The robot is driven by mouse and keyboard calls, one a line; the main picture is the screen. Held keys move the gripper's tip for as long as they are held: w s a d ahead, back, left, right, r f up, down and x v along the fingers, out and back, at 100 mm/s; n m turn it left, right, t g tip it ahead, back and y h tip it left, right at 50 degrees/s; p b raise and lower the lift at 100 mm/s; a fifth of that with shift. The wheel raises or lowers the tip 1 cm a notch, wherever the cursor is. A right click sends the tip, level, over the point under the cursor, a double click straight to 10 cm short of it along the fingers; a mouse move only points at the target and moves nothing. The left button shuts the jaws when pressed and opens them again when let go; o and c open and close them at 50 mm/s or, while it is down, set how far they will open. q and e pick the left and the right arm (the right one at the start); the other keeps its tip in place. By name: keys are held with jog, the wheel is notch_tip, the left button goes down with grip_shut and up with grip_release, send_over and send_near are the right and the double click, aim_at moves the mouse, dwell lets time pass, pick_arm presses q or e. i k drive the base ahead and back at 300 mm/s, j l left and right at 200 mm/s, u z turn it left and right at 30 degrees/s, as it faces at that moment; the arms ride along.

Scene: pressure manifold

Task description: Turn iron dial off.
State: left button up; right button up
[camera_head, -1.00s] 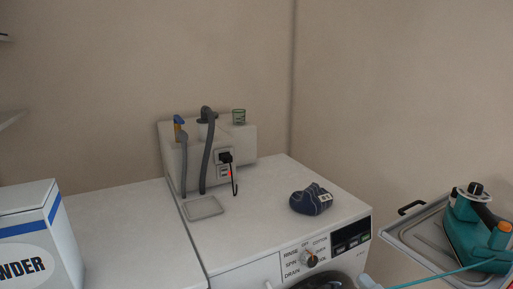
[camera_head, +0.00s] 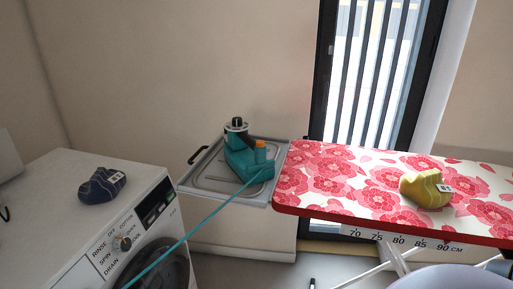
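The teal iron (camera_head: 246,160) stands on a grey tray at the middle of the head view. It has a black and silver round knob, which looks like its dial (camera_head: 237,125), on top and an orange part beside it. A teal cord runs from the iron down to the lower left, in front of the washing machine. The dial's setting is too small to read. Neither of my grippers shows in the head view.
The grey tray (camera_head: 192,184) adjoins a flowered ironing board (camera_head: 330,208) bearing a yellow bundled cloth (camera_head: 425,189). A washing machine (camera_head: 60,182) stands at left with a dark blue bundled cloth (camera_head: 101,184) on top. A barred window is behind.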

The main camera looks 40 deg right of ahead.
aim_at(236, 121)
jog(key=z, duration=1.1)
